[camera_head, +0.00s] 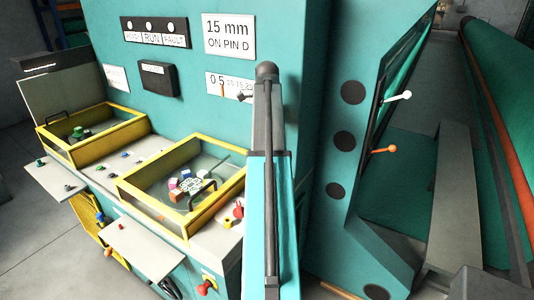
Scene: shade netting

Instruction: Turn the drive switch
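No switch carries a readable "drive" label, so I cannot tell which control is the drive switch. A red knob (206,287) sits on a light plate low on the teal machine's front. Another red control (238,210) stands on the grey ledge, just left of my arm. My arm, teal and dark grey, rises through the middle of the view and covers part of the machine front. I cannot make out my gripper's fingers.
Two yellow-framed clear covers (172,222) (72,154) sit on the ledge; the nearer has coloured blocks under it. Pale shelves (146,247) (55,180) jut out in front. A white-tipped lever (398,97) and an orange-tipped lever (384,150) project at right. Floor shows at lower left.

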